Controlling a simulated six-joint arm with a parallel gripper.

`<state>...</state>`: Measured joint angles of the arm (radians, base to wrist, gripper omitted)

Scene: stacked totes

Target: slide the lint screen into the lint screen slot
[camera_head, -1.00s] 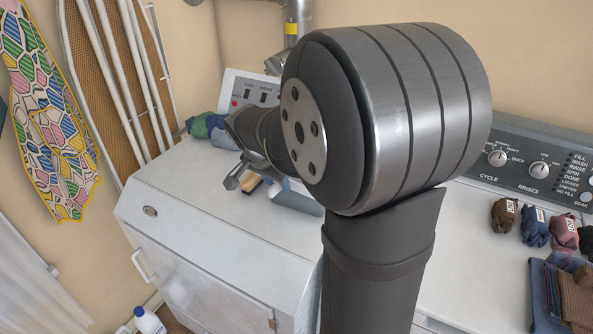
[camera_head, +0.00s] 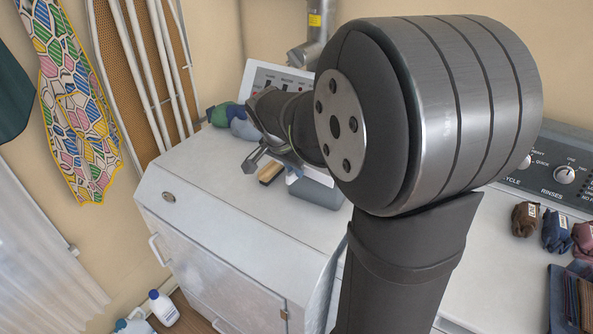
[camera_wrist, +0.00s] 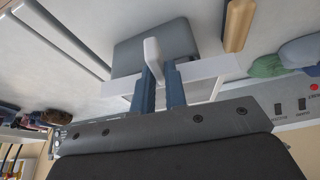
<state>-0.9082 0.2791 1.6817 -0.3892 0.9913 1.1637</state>
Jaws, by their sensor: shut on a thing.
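My gripper (camera_wrist: 160,72) shows two blue fingers in the wrist view. They are shut on the white tab of the lint screen (camera_wrist: 152,49), whose white frame spreads to both sides behind the fingers. In the head view my gripper (camera_head: 285,163) is over the white dryer top, partly hidden by my own arm. A white edge of the screen (camera_head: 318,174) shows beside it. A grey, round-cornered box-like shape (camera_wrist: 180,38) lies beyond the tab; it also shows in the head view (camera_head: 315,193). I cannot make out the lint screen slot.
A wooden-handled brush (camera_head: 271,171) lies on the dryer top (camera_head: 205,175) beside my gripper. Rolled green and blue cloths (camera_head: 228,120) lie at the back by the control panel (camera_head: 275,85). Folded socks (camera_head: 556,232) and clothes lie on the washer at right. The dryer's front left top is clear.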

